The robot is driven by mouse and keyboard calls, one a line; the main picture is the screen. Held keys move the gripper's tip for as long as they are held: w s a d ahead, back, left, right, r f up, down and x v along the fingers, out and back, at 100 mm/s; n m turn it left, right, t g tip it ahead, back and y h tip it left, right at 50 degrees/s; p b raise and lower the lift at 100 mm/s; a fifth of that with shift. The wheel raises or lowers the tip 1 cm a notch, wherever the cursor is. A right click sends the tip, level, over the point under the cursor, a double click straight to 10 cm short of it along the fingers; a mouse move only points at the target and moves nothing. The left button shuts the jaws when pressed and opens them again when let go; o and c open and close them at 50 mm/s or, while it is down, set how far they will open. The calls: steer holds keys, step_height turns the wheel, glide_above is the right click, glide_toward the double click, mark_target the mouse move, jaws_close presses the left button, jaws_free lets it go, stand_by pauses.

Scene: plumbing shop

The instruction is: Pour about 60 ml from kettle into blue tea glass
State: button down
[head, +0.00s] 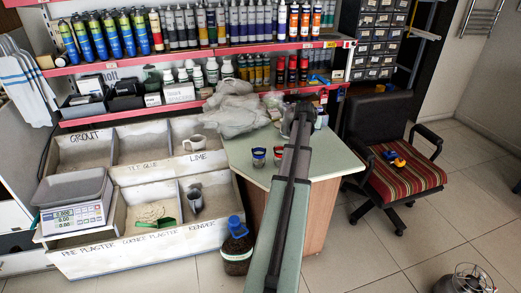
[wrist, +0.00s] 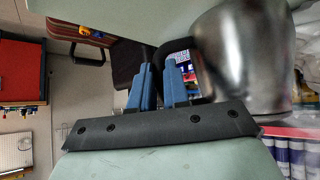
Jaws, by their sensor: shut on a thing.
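The kettle (wrist: 238,65) is a shiny metal vessel at the right of the wrist view, with a black handle (wrist: 178,48). My gripper (wrist: 160,72) has its blue fingers closed around that handle. A small glass with a blue look (head: 258,157) stands on the counter, left of my arm. A second small glass, dark with some red (head: 279,155), stands beside it, close to my arm. The contents of both are too small to tell.
Bins with a cup and a jug lie left; a chair (head: 405,165) stands right. The counter's front left is bare.

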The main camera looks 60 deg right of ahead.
steer(key=s+m+g, duration=0.1)
steer(key=s, duration=1.1)
steer(key=w+a+n+t+y, duration=0.1)
steer(key=w+a+n+t, duration=0.3)
steer(key=w+n+t, duration=0.2)
steer(key=shift+w+a+r+n+y, duration=0.2)
steer(key=shift+w+n+y, duration=0.2)
steer(key=shift+n, duration=0.6)
